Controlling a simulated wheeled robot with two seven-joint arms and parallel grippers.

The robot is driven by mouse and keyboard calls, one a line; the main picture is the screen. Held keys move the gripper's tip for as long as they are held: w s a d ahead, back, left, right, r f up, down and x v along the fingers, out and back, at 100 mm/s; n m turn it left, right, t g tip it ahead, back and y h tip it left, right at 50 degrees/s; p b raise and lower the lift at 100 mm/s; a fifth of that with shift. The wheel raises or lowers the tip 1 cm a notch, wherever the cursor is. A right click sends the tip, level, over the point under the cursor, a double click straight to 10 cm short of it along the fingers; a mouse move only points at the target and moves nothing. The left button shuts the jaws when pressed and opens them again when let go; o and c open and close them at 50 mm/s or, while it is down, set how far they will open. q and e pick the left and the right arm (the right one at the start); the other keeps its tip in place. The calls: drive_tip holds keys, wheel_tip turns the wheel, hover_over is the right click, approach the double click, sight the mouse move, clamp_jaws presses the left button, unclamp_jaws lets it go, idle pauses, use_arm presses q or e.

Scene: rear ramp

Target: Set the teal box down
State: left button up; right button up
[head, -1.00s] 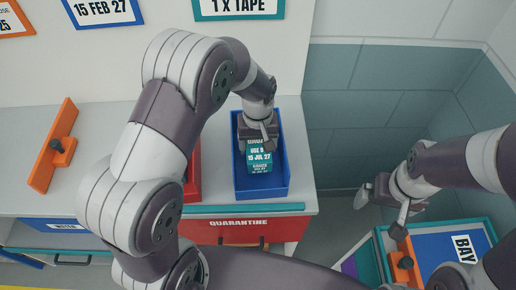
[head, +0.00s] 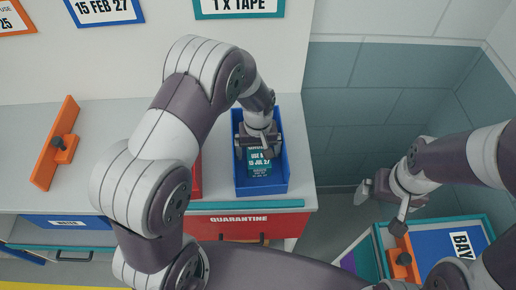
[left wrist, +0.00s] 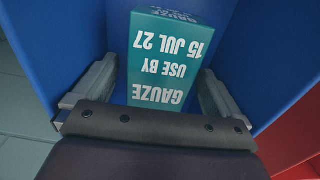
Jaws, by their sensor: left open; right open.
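The teal box (head: 259,163), labelled gauze with a use-by date of 15 Jul 27, stands inside the blue tray (head: 241,188) on the counter. In the left wrist view the teal box (left wrist: 165,60) lies between the spread fingers, with a gap showing on at least the left side. My left gripper (head: 257,147) is open around the near end of the box, inside the tray. The gripper hides part of the box in the head view. My right gripper (head: 378,188) is open and empty, off to the right beside the counter.
A red tray (head: 196,178) sits left of the blue tray, mostly behind my left arm. An orange handled board (head: 56,145) lies at the counter's left. Below is a red quarantine drawer (head: 240,228). A blue bay-labelled panel (head: 440,248) is at lower right.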

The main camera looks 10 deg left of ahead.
sight(258, 150)
use_arm(q)
drive_tip(key=shift+r, duration=0.3)
wheel_tip(258, 150, up, 11)
drive_tip(key=b, duration=0.2)
drive_tip(key=s+a+m+t, duration=0.1)
drive_tip(key=s+a+m, duration=0.3)
drive_tip(key=s, duration=1)
drive_tip(key=shift+a+f, duration=0.3)
drive_tip(key=shift+a, duration=0.6)
drive_tip(key=shift+w, duration=0.1)
